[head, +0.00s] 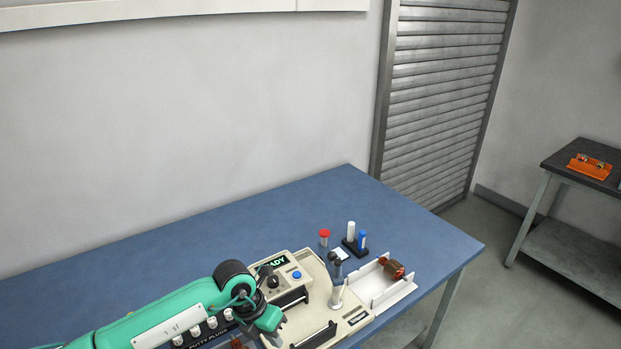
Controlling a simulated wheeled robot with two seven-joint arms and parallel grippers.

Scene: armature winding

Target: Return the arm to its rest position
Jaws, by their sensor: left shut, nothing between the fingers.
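My left arm is green and reaches in from the lower left over the blue table. My left gripper (274,334) is at the bottom of the head view, at the near left part of the beige machine (318,275). It is shut and looks empty; its fingertips are small and partly hidden. The machine has a lit display (274,262) ending in "ADY", a dark knob and a blue button. A copper-wound armature (393,269) lies in the white tray (399,293) at the machine's right. My right gripper is not in view.
A red-capped vial (324,238) and a dark stand with a white cylinder (350,231) and a blue cylinder (361,239) stand behind the machine. A "PUTTY PLUGS" rack (212,333) is beside my forearm. The blue table (220,235) is clear at the back left.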

